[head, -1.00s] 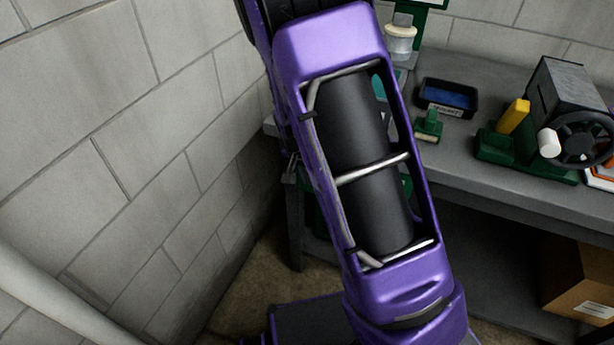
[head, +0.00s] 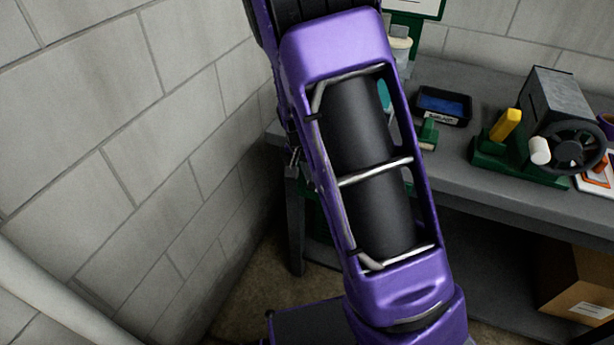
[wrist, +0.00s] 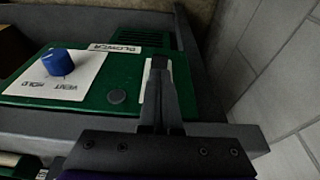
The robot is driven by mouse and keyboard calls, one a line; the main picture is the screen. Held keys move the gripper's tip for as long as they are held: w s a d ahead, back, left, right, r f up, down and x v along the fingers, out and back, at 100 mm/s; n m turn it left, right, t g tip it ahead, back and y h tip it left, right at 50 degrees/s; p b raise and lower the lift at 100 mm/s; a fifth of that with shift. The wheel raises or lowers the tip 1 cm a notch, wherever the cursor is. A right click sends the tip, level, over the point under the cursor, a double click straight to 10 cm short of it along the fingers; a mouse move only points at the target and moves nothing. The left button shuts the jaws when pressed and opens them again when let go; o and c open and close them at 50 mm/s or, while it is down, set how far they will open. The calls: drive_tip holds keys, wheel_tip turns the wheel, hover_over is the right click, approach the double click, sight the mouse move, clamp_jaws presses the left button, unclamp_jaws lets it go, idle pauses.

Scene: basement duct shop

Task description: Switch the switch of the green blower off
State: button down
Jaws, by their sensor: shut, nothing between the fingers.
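In the wrist view the green blower (wrist: 120,78) fills the middle, its label BLOWER (wrist: 126,49) upside down. A blue knob (wrist: 58,62) sits on a white plate (wrist: 28,82) marked VENT and HOLD. A dark round button (wrist: 117,96) lies on the green face. My gripper (wrist: 159,64) is shut and empty, in front of a second white plate (wrist: 149,97) on the blower's right part. The fingers hide most of that plate and any switch on it. I cannot tell whether they touch it. In the head view my arm hides the gripper.
A grey bench (head: 462,178) runs along the back. On it stand a black tray (head: 443,107) and a green-based machine with a black handwheel (head: 577,147). A cardboard box (head: 570,285) sits below. A block wall (head: 110,120) stands close on the left; another wall (wrist: 285,80) is right in the wrist view.

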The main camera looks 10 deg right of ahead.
drive_tip(key=s+a+r+p, duration=0.1)
drive_tip(key=s+a+r, duration=0.3)
drive_tip(key=r, duration=0.4)
drive_tip(key=shift+s+r+p, duration=0.3)
drive_tip(key=shift+s, duration=0.45)
